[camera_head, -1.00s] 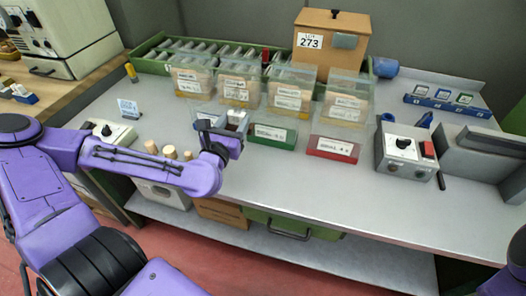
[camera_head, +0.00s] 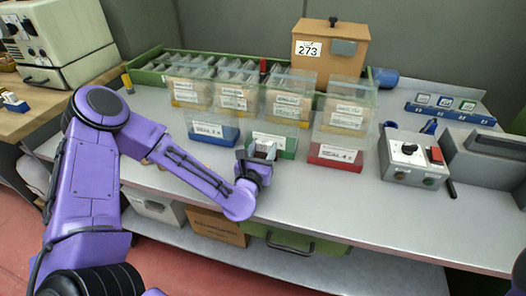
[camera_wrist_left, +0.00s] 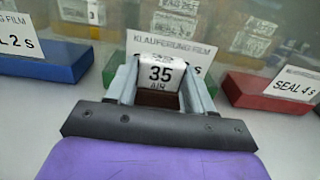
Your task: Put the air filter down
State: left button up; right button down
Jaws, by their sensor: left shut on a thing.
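My left gripper (camera_head: 258,166) is shut on the air filter, above the front part of the grey bench (camera_head: 330,205). In the left wrist view the air filter (camera_wrist_left: 160,76) sits between the two fingers (camera_wrist_left: 160,88). It has a white label reading "35 AIR" and a dark brown lower part. In the head view it is small and partly hidden by the gripper. The gripper is just in front of the green block (camera_head: 288,147); I cannot tell how high the filter is above the bench. My right gripper is not in view.
A blue block (camera_head: 212,136) is to the left and a red block (camera_head: 334,163) to the right, with clear bins (camera_head: 345,105) behind. A switch box (camera_head: 410,165) stands farther right. The bench front is bare right of the gripper. A box marked 273 (camera_head: 330,55) is at the back.

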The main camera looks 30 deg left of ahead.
pick_arm(q)
jog(key=shift+f+b, duration=0.2)
jog(key=shift+b, duration=0.1)
jog(key=o, duration=1)
jog(key=shift+r, duration=0.1)
jog(key=shift+o, duration=0.2)
